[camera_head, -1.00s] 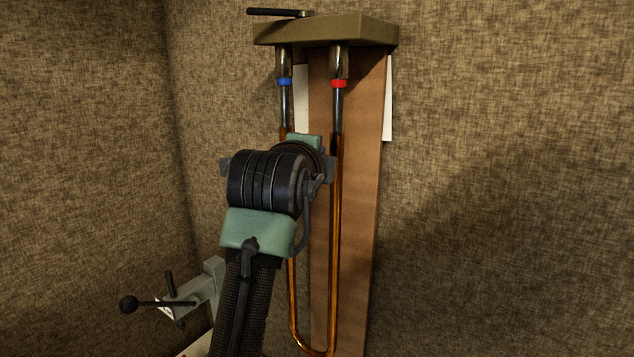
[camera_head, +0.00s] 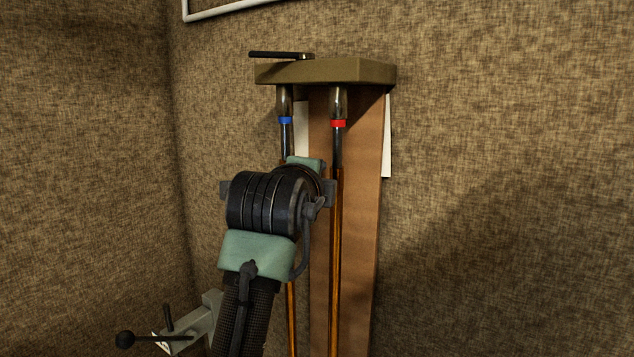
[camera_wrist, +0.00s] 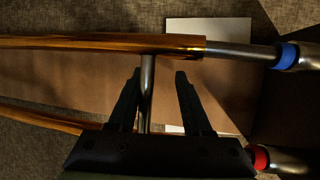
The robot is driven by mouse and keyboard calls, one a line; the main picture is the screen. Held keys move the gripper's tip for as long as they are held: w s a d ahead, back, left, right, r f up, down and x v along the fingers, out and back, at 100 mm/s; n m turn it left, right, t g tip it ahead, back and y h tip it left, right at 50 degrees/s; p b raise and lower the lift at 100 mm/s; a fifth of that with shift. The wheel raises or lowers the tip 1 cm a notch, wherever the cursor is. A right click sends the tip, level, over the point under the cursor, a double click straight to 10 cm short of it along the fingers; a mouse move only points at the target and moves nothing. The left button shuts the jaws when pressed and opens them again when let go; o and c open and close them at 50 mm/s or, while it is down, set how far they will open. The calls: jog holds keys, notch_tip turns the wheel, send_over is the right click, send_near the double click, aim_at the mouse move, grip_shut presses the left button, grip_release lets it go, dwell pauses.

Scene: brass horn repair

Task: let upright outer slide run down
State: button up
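The brass outer slide (camera_head: 335,260) hangs upright, its two legs around the silver inner tubes (camera_head: 337,150). The inner tubes run up to a blue band (camera_head: 285,120) and a red band (camera_head: 338,124) beneath a block (camera_head: 325,73). A short length of bare inner tube shows above the outer slide. In the wrist view, a silver cross brace (camera_wrist: 147,85) joins the slide's legs. My gripper (camera_wrist: 158,76) has its fingers apart on either side of this brace, which is closer to the left finger; a gap shows at the right finger. The slide's bottom bow is out of the head view.
A brown board (camera_head: 358,220) stands behind the slide, with a white sheet (camera_head: 386,140) partly behind it. A black lever (camera_head: 280,55) lies on the block. A grey clamp with a black-knobbed handle (camera_head: 125,340) is at lower left. The right side is clear before the wall.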

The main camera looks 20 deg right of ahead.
jog(key=shift+a, duration=0.1)
jog(key=b+v, duration=0.7)
jog(key=v, duration=0.6)
jog(key=shift+r, duration=0.1)
